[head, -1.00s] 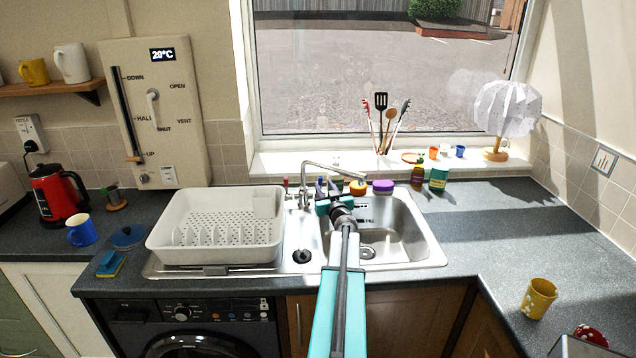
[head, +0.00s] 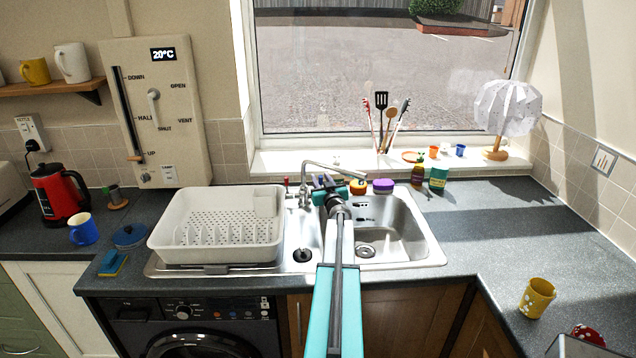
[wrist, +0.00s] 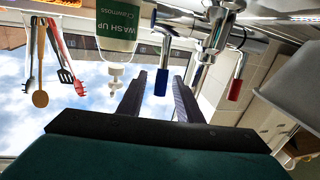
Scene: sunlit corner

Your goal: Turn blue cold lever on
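The blue cold lever (wrist: 161,81) hangs from the chrome tap (wrist: 205,60) in the wrist view, which looks upside down. My gripper (wrist: 159,77) is open, with its two dark fingers either side of the blue lever in the picture. I cannot tell whether either finger touches it. In the head view my gripper (head: 326,182) is at the tap (head: 305,184) behind the sink and largely hides the blue lever. The red lever (wrist: 236,88) is on the tap's other side, and it also shows in the head view (head: 286,184).
A wash-up bottle (wrist: 117,25) is close to the blue lever. A purple-lidded pot (head: 383,186) and other bottles stand behind the sink (head: 425,245). A white dish rack (head: 215,250) is to the left. The right worktop (head: 490,220) is mostly clear.

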